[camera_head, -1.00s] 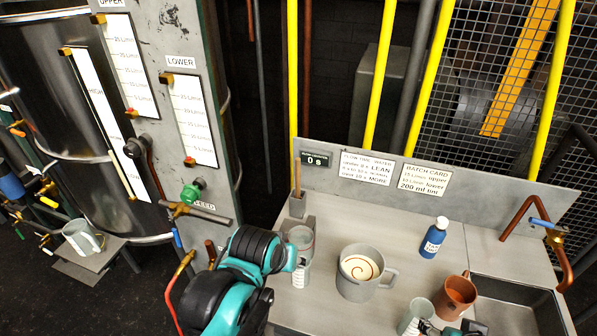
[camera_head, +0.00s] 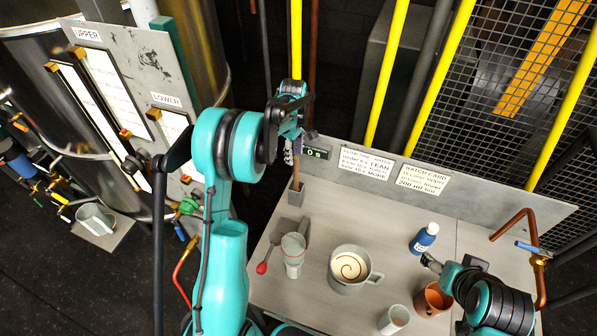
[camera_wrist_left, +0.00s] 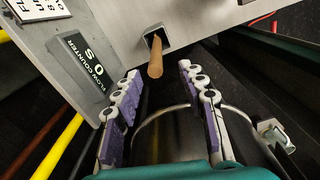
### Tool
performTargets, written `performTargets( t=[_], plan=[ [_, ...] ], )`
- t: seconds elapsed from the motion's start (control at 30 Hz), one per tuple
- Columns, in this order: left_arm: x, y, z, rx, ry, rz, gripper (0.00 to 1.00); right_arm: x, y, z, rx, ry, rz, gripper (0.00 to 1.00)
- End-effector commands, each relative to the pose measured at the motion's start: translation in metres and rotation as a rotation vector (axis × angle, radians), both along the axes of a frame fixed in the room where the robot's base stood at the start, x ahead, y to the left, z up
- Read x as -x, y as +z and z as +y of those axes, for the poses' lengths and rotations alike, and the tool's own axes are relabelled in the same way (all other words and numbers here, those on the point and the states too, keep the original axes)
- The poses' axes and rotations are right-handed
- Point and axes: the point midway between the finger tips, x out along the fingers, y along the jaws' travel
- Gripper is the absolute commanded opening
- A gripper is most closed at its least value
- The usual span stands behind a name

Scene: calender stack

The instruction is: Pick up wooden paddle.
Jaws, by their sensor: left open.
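The wooden paddle stands upright in a small grey holder (camera_head: 296,196) at the back left of the bench; its brown shaft (camera_head: 295,172) shows below my left gripper. My left gripper (camera_head: 292,150) is over the paddle's top, fingers pointing down. In the left wrist view the gripper (camera_wrist_left: 159,72) is open, and the paddle's round end (camera_wrist_left: 155,69) lies between the two purple-padded fingertips, with a gap on each side. The paddle's lower part is hidden in the holder. My right gripper (camera_head: 432,264) is by the copper mug; its jaws are too small to read.
The bench holds a grey mug of cream liquid (camera_head: 350,268), a clear cup (camera_head: 293,250), a red-tipped spoon (camera_head: 268,252), a blue bottle (camera_head: 424,238), a copper mug (camera_head: 434,299) and a grey cup (camera_head: 393,320). The grey back panel (camera_head: 470,190) stands close behind the holder.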

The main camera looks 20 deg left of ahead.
Motion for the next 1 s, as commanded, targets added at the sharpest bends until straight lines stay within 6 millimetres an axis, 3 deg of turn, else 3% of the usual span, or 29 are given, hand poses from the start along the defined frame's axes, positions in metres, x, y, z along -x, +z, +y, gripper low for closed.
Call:
performTargets(
  t=[0.03,0.1,0.47,0.7,0.97,1.0],
  plan=[
    [0.000,-0.010,0.000,0.000,-0.001,0.000,0.41,0.001,-0.011,0.000,0.000,0.000,0.001,0.70],
    [0.000,-0.015,0.000,0.000,-0.002,-0.001,0.41,0.000,-0.013,0.000,0.000,0.000,0.000,0.70],
    [-0.002,-0.048,-0.002,-0.001,-0.004,-0.002,0.41,0.000,-0.018,0.000,0.000,0.000,0.000,0.70],
    [-0.005,-0.084,-0.003,-0.001,-0.004,-0.002,0.41,0.000,-0.026,0.000,0.000,0.000,0.000,0.70],
    [-0.005,-0.088,-0.003,-0.001,-0.004,-0.002,0.41,0.000,-0.025,0.000,0.000,0.000,0.000,0.70],
    [-0.005,-0.088,-0.003,-0.001,-0.004,-0.002,0.33,0.000,-0.025,0.000,0.000,0.000,0.000,0.70]
  ],
)
